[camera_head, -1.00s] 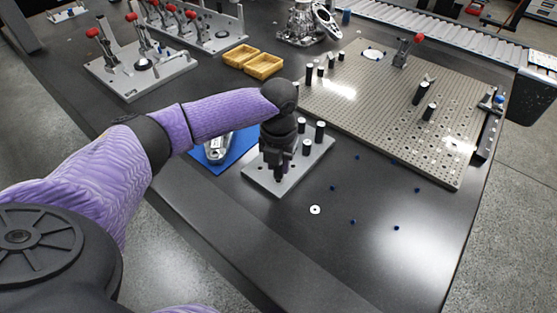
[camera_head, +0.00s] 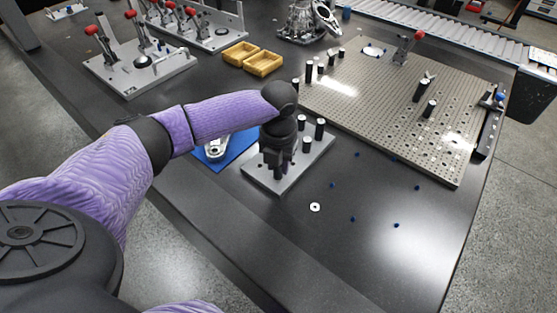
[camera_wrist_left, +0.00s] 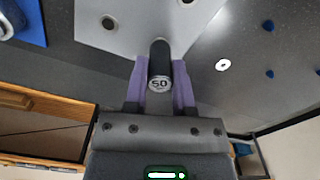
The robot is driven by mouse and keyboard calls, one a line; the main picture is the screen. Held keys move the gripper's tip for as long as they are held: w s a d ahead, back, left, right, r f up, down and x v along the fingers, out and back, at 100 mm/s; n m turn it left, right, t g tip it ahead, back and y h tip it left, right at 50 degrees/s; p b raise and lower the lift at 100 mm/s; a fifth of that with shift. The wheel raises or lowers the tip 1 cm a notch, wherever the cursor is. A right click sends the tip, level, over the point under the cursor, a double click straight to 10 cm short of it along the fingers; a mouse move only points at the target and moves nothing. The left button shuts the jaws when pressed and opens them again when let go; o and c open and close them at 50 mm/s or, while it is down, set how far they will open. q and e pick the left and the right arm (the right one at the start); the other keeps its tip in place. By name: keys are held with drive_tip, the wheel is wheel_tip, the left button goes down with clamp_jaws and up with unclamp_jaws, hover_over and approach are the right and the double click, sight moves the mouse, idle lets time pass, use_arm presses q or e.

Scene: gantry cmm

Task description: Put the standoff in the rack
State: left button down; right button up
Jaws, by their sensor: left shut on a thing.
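My left gripper (camera_head: 279,172) points down over the rack (camera_head: 312,163), a small light grey plate with holes. In the left wrist view the gripper (camera_wrist_left: 160,82) is shut on a standoff (camera_wrist_left: 160,62), a black cylinder with a silver end marked 50. The rack (camera_wrist_left: 125,18) lies beyond it in that view, with open holes. Whether the standoff's far end touches the rack or is in a hole cannot be told. Other black standoffs (camera_head: 319,129) stand upright in the rack close to the gripper. My right gripper is not in view.
A blue mat (camera_head: 238,143) with a metal part (camera_head: 216,146) lies left of the rack. A large perforated plate (camera_head: 375,105) with posts is behind it. A white washer (camera_head: 315,207) and small blue pieces lie on the table. Yellow bins (camera_head: 263,63) stand farther back.

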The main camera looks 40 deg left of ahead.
use_arm(q)
drive_tip(key=shift+f, duration=0.3)
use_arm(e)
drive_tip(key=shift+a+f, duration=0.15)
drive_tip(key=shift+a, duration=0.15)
use_arm(q)
drive_tip(key=shift+c, duration=1.9)
unclamp_jaws()
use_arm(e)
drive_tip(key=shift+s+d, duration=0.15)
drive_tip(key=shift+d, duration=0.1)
use_arm(q)
drive_tip(key=shift+r, duration=0.15)
wheel_tip(320, 180, up, 9)
drive_tip(key=p, duration=0.4)
drive_tip(key=shift+r, duration=0.4)
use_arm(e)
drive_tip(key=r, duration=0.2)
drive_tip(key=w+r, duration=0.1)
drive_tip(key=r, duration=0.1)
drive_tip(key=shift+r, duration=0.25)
use_arm(q)
drive_tip(key=shift+f, duration=0.1)
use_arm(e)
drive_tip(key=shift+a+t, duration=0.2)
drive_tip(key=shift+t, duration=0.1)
